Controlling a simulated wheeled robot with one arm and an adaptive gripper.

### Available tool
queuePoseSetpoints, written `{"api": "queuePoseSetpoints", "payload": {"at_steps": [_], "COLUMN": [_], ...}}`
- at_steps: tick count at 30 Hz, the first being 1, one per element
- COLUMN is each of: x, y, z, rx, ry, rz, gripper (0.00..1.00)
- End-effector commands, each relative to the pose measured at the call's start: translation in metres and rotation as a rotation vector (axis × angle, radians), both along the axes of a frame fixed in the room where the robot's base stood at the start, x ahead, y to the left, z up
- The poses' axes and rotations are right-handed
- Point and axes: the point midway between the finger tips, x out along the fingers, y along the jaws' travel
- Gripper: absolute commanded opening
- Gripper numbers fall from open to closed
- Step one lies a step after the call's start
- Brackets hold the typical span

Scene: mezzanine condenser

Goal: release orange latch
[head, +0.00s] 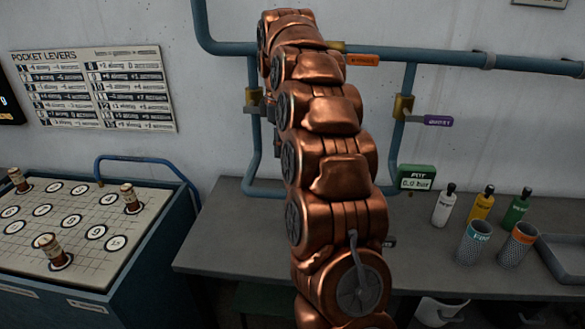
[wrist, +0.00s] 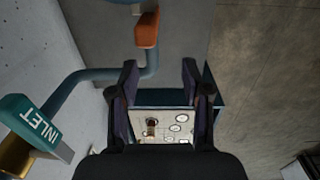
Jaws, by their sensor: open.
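An orange handle (head: 363,60), which looks like the orange latch, sticks out to the right from the brass fitting on the blue wall pipe. Its left end is close to my copper arm in the picture. An orange piece (wrist: 147,30), probably the same latch, shows in the wrist view at the top, beyond my fingertips. My gripper (wrist: 160,75) is open, with its two dark fingers apart and nothing between them. The orange piece appears a little above and left of the gap, not touching the fingers. In the head view my gripper is hidden behind my arm.
A teal INLET handle (wrist: 35,122) is at the lower left of the wrist view. A purple handle (head: 438,121) hangs on the right pipe. Bottles (head: 480,208) and cups (head: 475,243) stand on the grey bench (head: 235,225). A board with pegs (head: 75,225) is at left.

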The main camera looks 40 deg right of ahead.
Motion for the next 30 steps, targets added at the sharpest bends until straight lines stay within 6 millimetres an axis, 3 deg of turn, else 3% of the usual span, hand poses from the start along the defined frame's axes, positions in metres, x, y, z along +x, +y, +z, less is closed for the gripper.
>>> {"api": "queuePoseSetpoints", "payload": {"at_steps": [4,9,19,30], "x": [0.007,-0.004,-0.006,-0.007], "y": [-0.013,-0.026,-0.029,-0.028], "z": [-0.001,-0.009,-0.020,-0.054], "rx": [-0.005,0.020,0.028,0.030], "ry": [0.002,0.019,0.022,0.023], "rz": [0.020,0.005,0.002,0.003], "gripper": [0.48,0.48,0.48,0.48]}}
